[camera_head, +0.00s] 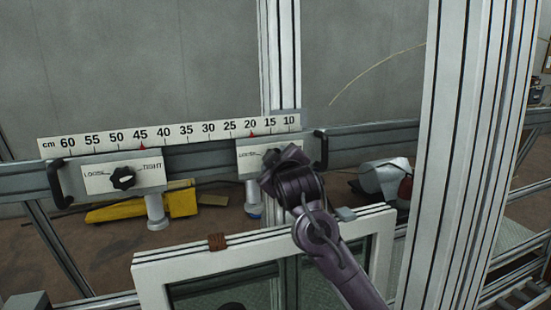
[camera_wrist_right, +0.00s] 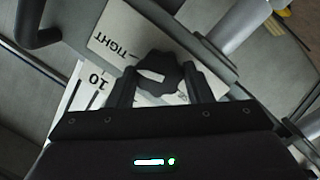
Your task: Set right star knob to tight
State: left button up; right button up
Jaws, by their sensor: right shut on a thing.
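The right star knob (camera_wrist_right: 160,78) is black and lobed, with a white mark on its face, in the right wrist view. My right gripper (camera_wrist_right: 161,84) is shut on it, one finger on each side. In the head view my right gripper (camera_head: 275,168) covers the knob and most of this plate (camera_head: 252,153), leaving the LOOSE end visible. I cannot tell exactly where the knob points. My left gripper is not in view.
A second star knob (camera_head: 122,178) sits on a LOOSE/TIGHT plate at the left. A centimetre scale (camera_head: 170,133) with red markers runs above both. Black handles (camera_head: 58,185) flank the plates. A white frame (camera_head: 190,258) stands below, and a tall aluminium post (camera_head: 460,150) rises right of my arm.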

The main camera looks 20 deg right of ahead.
jog(key=shift+f+m, duration=0.1)
jog(key=shift+m, duration=0.3)
jog(key=o, duration=1)
jog(key=s+b, duration=0.1)
jog(key=s, duration=0.1)
jog(key=s+r, duration=0.1)
jog(key=s, duration=0.2)
jog(key=s+b, duration=0.1)
jog(key=s, duration=0.1)
jog(key=shift+s+a+r+b, duration=0.15)
jog(key=shift+s+a+b, duration=0.2)
